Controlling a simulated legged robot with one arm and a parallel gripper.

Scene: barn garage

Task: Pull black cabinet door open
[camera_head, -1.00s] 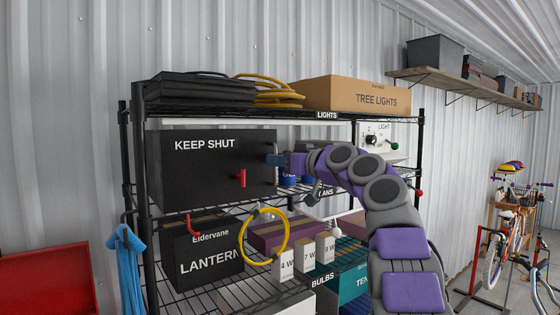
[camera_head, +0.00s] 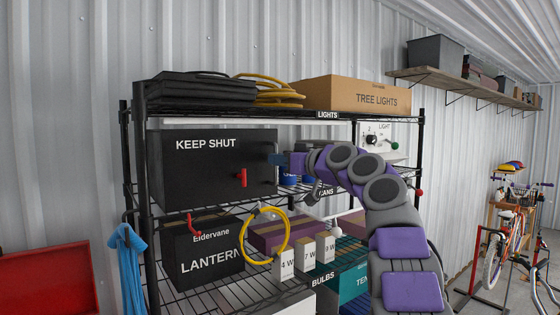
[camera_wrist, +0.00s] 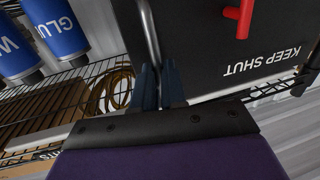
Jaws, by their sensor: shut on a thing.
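The black cabinet door (camera_head: 205,172), marked "KEEP SHUT", is on the upper shelf of the rack at left. A red lever-like fitting (camera_head: 241,178) stands out from its face, also seen in the wrist view (camera_wrist: 240,18). My gripper (camera_head: 278,159) is at the door's right edge. In the wrist view my blue fingers (camera_wrist: 161,84) are shut on a thin grey bar handle (camera_wrist: 147,28) beside the door (camera_wrist: 210,45), whose lettering appears upside down. The fingers cover the gripped part of the handle. I cannot tell whether the door stands ajar.
Blue cans (camera_wrist: 55,25) stand right beside the cabinet. Above are a "TREE LIGHTS" box (camera_head: 355,96) and coiled yellow cable (camera_head: 268,93). Below are a lantern box (camera_head: 205,255), a yellow ring (camera_head: 244,240) and small cartons. A blue cloth (camera_head: 129,270) hangs at left.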

